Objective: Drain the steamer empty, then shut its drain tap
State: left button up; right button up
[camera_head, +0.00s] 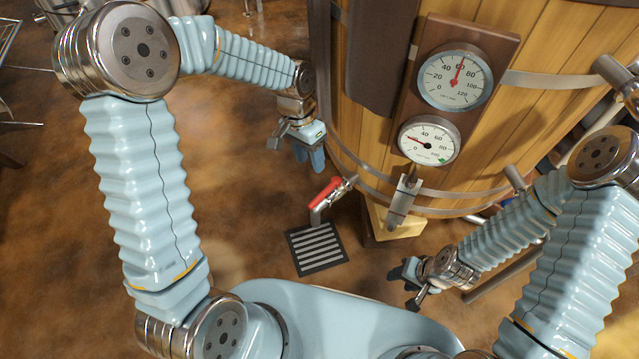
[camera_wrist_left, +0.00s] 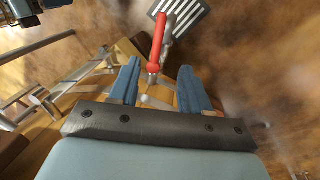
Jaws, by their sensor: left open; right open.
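The steamer (camera_head: 380,130) is a large wooden-staved vessel with metal bands at the centre right of the head view. Its drain tap (camera_head: 327,192) has a red lever and a metal spout above a floor drain grate (camera_head: 318,248). The tap also shows in the left wrist view (camera_wrist_left: 158,45), its red lever between and beyond the fingers. My left gripper (camera_head: 312,158) is open, above and left of the tap, apart from it in the head view. It shows in the left wrist view (camera_wrist_left: 160,88). My right gripper (camera_head: 408,283) is open and empty, low, right of the grate. No water stream is visible.
Two round gauges are on the steamer's front: an upper one (camera_head: 456,80) with its needle near 60 and a lower one (camera_head: 429,142) with its needle at the low end. A metal rack (camera_head: 12,75) stands far left. The brown floor (camera_head: 245,215) left of the grate is clear.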

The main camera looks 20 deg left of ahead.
aim_at(318, 196)
pick_arm(q)
jog(key=f, duration=0.4)
jog(key=s+d+f+b, duration=0.1)
jog(key=f, duration=0.3)
jog(key=d+f, duration=0.1)
jog(key=f, duration=0.3)
jog(key=shift+s+d+f, duration=0.15)
jog(key=shift+f, duration=0.15)
grip_shut()
